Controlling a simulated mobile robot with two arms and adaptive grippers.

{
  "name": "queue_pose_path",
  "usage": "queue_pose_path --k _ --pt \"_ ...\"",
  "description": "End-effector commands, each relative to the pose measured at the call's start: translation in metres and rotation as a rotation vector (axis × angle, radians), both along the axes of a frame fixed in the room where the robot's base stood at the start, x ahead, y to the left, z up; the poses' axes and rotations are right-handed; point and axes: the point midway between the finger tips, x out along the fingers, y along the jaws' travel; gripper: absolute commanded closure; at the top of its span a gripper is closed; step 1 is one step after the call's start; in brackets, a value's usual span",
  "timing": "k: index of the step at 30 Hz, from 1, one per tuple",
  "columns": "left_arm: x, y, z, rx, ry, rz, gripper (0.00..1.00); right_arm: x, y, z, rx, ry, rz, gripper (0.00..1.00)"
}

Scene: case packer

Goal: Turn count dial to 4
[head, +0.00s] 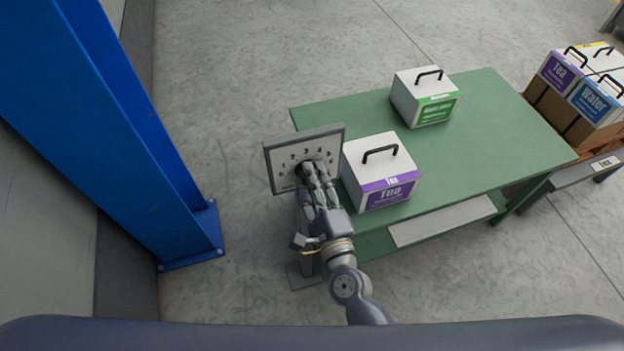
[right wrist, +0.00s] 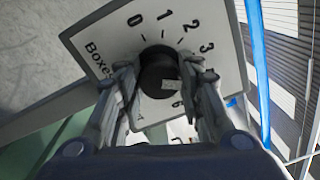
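The count dial's panel (head: 277,167) is a light, tilted plate on a stand, left of the green table; numbers run in an arc around a dark round knob. In the right wrist view, the panel (right wrist: 215,62) shows 0, 1, 2, 3 and part of the word "Boxes". My right gripper (head: 308,172) is at the panel's middle. In the right wrist view, its two fingers lie on either side of the black knob (right wrist: 157,72), their tips against its edges. A small pale patch shows on the knob; which number it points at cannot be told. My left gripper is out of view.
A white box with a purple Tea label (head: 386,190) stands on the green table (head: 480,130) close right of the panel. A green-labelled box (head: 424,112) is farther back. More boxes (head: 590,100) stand at far right. A blue post (head: 150,150) rises at left.

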Motion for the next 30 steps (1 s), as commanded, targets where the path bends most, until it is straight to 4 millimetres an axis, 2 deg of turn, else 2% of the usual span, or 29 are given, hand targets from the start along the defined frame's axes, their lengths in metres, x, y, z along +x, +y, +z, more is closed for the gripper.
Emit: queue_pose_path --k 1,2,3,14,17,30 --pt "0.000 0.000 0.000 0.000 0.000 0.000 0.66 0.003 -0.001 0.006 0.003 -0.011 -0.004 0.53" --pt "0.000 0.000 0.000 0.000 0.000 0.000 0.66 0.003 -0.001 0.005 0.003 -0.011 -0.004 0.46" --pt "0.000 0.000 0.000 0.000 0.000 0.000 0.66 0.002 0.000 0.005 0.003 -0.010 -0.004 0.46" --pt "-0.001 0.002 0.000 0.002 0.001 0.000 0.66 -0.003 -0.001 0.001 0.000 -0.002 -0.001 0.46" --pt "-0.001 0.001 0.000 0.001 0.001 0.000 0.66 -0.014 -0.005 -0.001 -0.002 -0.001 0.000 0.46" --pt "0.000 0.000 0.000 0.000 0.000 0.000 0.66 -0.096 -0.030 -0.002 -0.002 -0.001 0.001 0.46"
